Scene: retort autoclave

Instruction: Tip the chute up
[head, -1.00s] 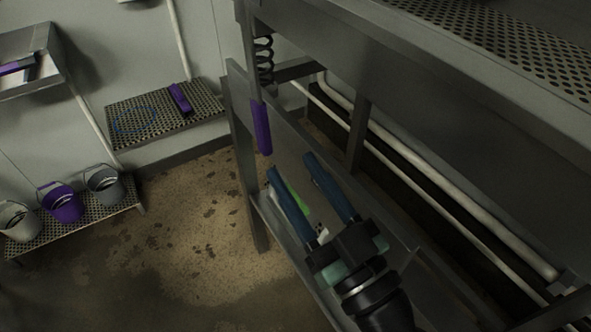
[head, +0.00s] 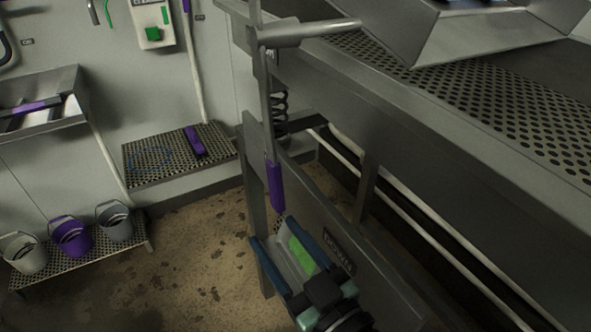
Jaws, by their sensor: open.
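The chute (head: 490,35) is a grey sheet-metal trough at the top right, above a perforated deck, partly cut off by the picture's edge. A round bar (head: 310,31) runs from its side to a pivot at the stand's corner. From there a thin lever (head: 267,110) hangs down to a purple grip (head: 276,187). My gripper (head: 273,230) has blue fingers and is open, with its tips close to the grip's lower end. I cannot tell whether they touch. A green patch (head: 301,256) shows between the fingers; what it belongs to is unclear.
The stand's perforated deck (head: 480,105) and front panel (head: 360,262) lie right of my gripper. A coiled spring (head: 280,112) is behind the lever. A perforated wall shelf (head: 150,172) and several buckets, one purple (head: 71,236), are at left. Floor between is clear.

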